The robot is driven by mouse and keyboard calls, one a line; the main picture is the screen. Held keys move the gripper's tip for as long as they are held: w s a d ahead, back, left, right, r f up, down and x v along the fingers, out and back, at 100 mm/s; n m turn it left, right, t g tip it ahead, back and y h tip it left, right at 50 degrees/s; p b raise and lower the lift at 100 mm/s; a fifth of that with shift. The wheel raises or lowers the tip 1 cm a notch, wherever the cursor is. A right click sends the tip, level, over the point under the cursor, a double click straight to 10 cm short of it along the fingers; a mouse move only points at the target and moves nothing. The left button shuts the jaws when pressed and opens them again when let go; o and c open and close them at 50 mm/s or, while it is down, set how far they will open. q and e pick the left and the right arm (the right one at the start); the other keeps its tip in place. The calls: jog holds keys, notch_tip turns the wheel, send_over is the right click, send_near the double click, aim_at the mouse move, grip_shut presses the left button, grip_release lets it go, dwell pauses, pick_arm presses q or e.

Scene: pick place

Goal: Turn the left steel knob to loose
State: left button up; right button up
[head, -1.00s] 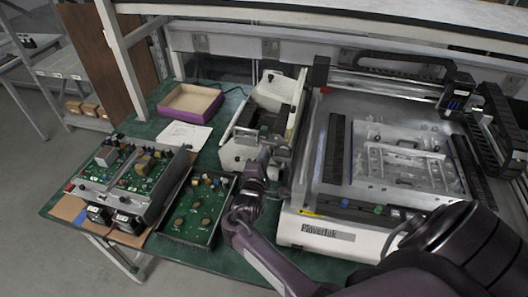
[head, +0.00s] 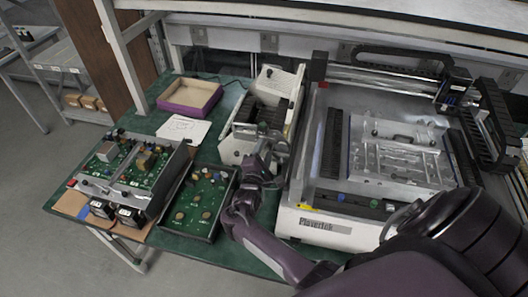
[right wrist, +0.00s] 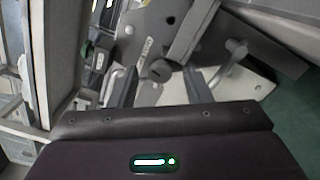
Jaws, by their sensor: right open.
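My right gripper (head: 264,160) is at the front of the white and grey device in the head view. In the right wrist view its two dark fingers (right wrist: 162,90) are apart, with nothing held between them. A small round grey knob (right wrist: 160,70) shows between and just beyond the fingertips; contact cannot be told. A second, steel-coloured knob or lever (right wrist: 237,52) stands to its right near a pale metal plate. Which one is the left steel knob is not clear from these views. In the head view the gripper hides the device's front. My left gripper is not in view.
The large flatbed machine (head: 314,226) stands close on the right. An open circuit-board case (head: 200,207) lies left of my right wrist, with a bigger board unit (head: 130,170) beyond it. A purple-edged box (head: 191,97) and white paper (head: 182,128) lie behind on the green table.

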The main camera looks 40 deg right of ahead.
jog(key=b+v, duration=0.1)
jog(key=v, duration=0.6)
jog(key=shift+s+a, duration=0.25)
jog(key=shift+f, duration=0.1)
